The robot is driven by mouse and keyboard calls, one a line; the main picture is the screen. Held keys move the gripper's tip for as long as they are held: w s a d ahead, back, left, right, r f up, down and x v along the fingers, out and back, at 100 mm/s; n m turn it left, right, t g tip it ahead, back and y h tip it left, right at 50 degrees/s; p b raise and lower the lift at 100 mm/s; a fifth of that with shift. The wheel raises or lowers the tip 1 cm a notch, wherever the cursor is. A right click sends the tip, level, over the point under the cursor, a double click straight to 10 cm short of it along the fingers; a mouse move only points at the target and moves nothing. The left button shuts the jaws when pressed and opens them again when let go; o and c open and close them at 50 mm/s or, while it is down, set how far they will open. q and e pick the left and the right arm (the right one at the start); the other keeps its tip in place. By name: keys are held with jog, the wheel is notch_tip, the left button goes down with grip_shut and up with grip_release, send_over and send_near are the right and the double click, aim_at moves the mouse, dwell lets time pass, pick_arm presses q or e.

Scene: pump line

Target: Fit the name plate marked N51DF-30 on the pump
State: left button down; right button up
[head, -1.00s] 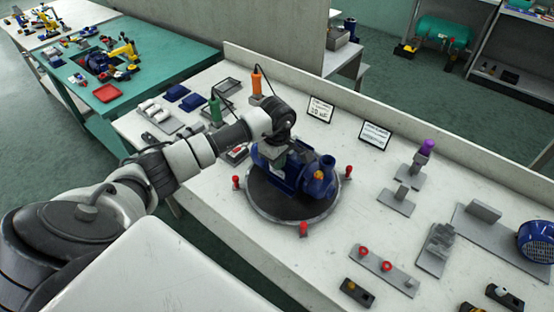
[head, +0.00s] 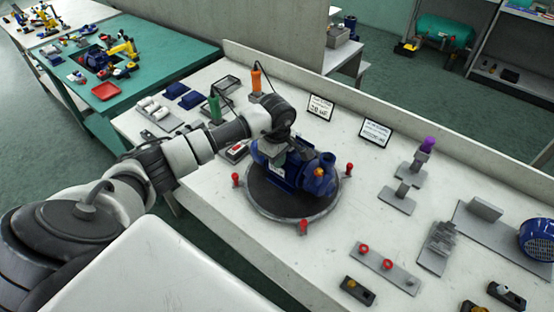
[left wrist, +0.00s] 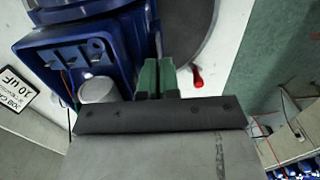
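The blue pump (head: 318,178) stands on a round dark turntable (head: 290,203) with red knobs around its rim. My left gripper (head: 277,162) points down at the pump's left part, close to its body, and partly hides it. In the left wrist view the blue pump housing (left wrist: 105,50) fills the upper left. The two green fingers of my left gripper (left wrist: 156,76) are together beside it, with no plate visible between them. I cannot tell whether they touch the pump. No marking N51DF-30 is readable in any view. My right gripper is not in view.
Two sign cards (head: 375,134) stand behind the turntable. Orange (head: 256,80) and green (head: 214,108) tools stand at the back left. A grey plate with red rings (head: 385,268), a grey stepped block (head: 437,247) and a purple-topped stand (head: 424,152) are on the right.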

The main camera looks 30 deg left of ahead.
pick_arm(q)
jog(key=shift+f, duration=0.1)
dwell(0.5)
jog(key=c, duration=1.5)
grip_release()
jog(key=shift+o, duration=1.1)
jog(key=shift+s, duration=0.1)
jog(key=shift+r, duration=0.25)
